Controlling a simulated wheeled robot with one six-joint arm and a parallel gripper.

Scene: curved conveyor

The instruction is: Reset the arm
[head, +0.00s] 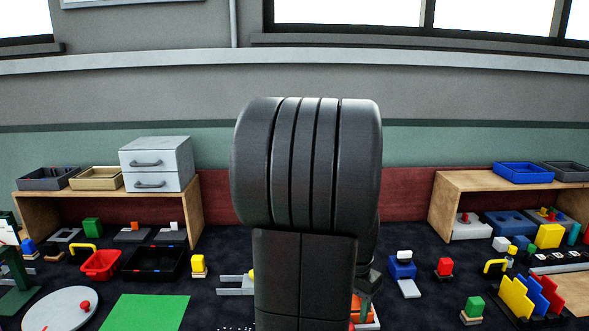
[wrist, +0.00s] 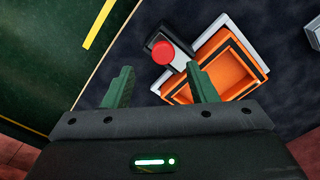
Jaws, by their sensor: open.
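My gripper (wrist: 160,78) shows in the wrist view with its two green fingers spread apart and nothing between them. A round red knob (wrist: 163,52) on a grey and white block stands next to the tray, just past the gap between the fingers. I cannot tell the exact distance from the fingers to either. In the head view my raised dark arm fills the middle and hides most of the gripper and what lies behind it.
In the head view, a black tray (head: 155,263), red bin (head: 101,264), green mat (head: 146,312) and white round plate (head: 60,309) lie left. Yellow, blue and red upright panels (head: 516,298) stand right. Wooden shelves (head: 190,208) line the back. Dark surface (head: 225,252) shows between the items.

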